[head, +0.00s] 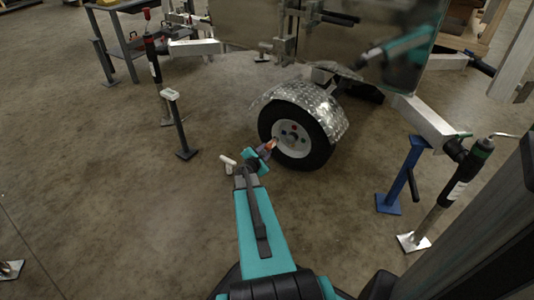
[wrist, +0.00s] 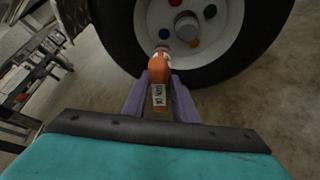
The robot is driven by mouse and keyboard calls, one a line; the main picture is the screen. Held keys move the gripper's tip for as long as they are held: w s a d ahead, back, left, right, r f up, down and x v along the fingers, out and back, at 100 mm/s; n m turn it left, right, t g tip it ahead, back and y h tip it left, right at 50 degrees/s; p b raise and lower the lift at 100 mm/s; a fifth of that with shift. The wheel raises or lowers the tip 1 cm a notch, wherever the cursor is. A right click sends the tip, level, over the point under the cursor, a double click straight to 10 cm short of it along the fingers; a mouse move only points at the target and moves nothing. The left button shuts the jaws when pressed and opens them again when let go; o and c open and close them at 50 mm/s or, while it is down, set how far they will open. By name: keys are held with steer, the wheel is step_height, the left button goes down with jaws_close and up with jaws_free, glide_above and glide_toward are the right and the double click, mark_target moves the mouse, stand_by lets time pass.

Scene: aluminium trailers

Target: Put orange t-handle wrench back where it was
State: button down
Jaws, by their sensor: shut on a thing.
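The orange t-handle wrench (wrist: 159,84) is between the purple fingers of my gripper (wrist: 160,88), which is shut on it. Its far end points toward the trailer wheel (wrist: 187,25). I cannot tell whether it touches a lug nut. The white hub carries coloured nuts: blue (wrist: 164,33), orange (wrist: 194,42), green (wrist: 210,11) and red (wrist: 172,2). In the head view, my gripper (head: 264,150) is just left of the black tyre (head: 318,154), and only a little orange of the wrench (head: 271,145) shows. My fingers hide part of the wrench.
A diamond-plate fender (head: 312,97) covers the wheel's top. A blue stand (head: 405,180) and a jack (head: 460,180) are at right. A grey stand (head: 178,125) and another jack (head: 153,60) are at left. A table (head: 130,45) is at the back left.

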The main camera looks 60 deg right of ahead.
steer(key=w+a+r+n+t+y, duration=0.2)
steer(key=w+a+r+n+t, duration=0.1)
steer(key=w+a+r, duration=0.9)
steer(key=w+a+r+n+t+y, duration=0.25)
steer(key=w+a+r, duration=0.65)
steer(key=w+a, duration=0.45)
steer(key=w+a+r+n+t+y, duration=0.1)
steer(key=a+r, duration=0.5)
steer(key=a, duration=0.6)
steer(key=w+a+r+n+t+y, duration=0.2)
steer(key=a+r+n+y, duration=0.3)
steer(key=a, duration=0.7)
steer(key=w+a+r+n+t+y, duration=0.2)
steer(key=w+a+r+n+y, duration=0.1)
steer(key=a+r, duration=0.6)
steer(key=a, duration=0.4)
steer(key=shift+r+n, duration=0.2)
steer(key=shift+n, duration=0.15)
steer(key=shift+w, duration=0.1)
